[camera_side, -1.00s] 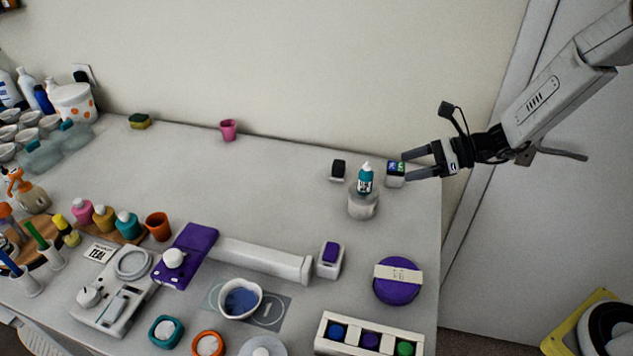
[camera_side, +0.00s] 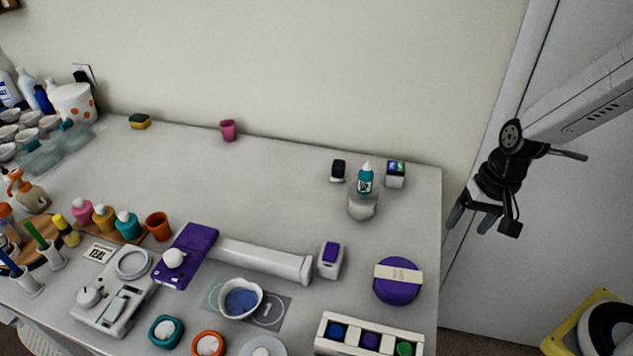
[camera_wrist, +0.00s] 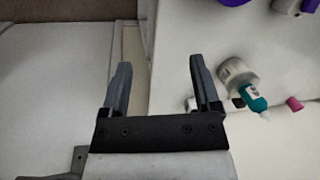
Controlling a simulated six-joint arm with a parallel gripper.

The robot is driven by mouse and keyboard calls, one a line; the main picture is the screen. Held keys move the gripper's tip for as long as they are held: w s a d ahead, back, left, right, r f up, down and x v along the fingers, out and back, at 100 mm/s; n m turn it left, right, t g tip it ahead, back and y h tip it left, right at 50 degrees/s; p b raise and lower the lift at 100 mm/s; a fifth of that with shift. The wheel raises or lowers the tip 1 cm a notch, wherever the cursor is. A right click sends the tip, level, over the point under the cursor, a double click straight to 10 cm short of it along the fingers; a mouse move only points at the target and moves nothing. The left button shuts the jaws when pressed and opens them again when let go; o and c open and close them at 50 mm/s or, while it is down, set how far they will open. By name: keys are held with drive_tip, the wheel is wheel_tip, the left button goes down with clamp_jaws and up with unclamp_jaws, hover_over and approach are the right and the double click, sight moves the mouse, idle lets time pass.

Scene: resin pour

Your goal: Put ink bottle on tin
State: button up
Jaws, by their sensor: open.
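The teal ink bottle (camera_side: 365,182) with a white tip stands upright on the round grey-white tin (camera_side: 362,207) near the back right of the table. In the wrist view the ink bottle (camera_wrist: 252,100) and the tin (camera_wrist: 236,75) show right of the fingers. My gripper (camera_side: 470,221) is off the table's right edge, apart from both, with its fingers pointing down. In the wrist view my gripper (camera_wrist: 157,80) has its fingers wide apart with nothing between them.
A small box with a dark top (camera_side: 396,174) and a black-capped item (camera_side: 338,171) stand beside the bottle. A purple round lid (camera_side: 397,281) lies at the front right. A pink cup (camera_side: 228,130) stands at the back. The table's middle back is clear.

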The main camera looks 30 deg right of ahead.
drive_tip(key=n, duration=0.2)
drive_tip(key=r+n+t+h, duration=0.1)
drive_tip(key=n, duration=0.1)
drive_tip(key=d+n+h, duration=0.1)
drive_tip(key=n, duration=0.1)
drive_tip(key=shift+s+d+r+t, duration=0.1)
drive_tip(key=shift+s+r+t, duration=0.15)
drive_tip(key=shift+t, duration=0.15)
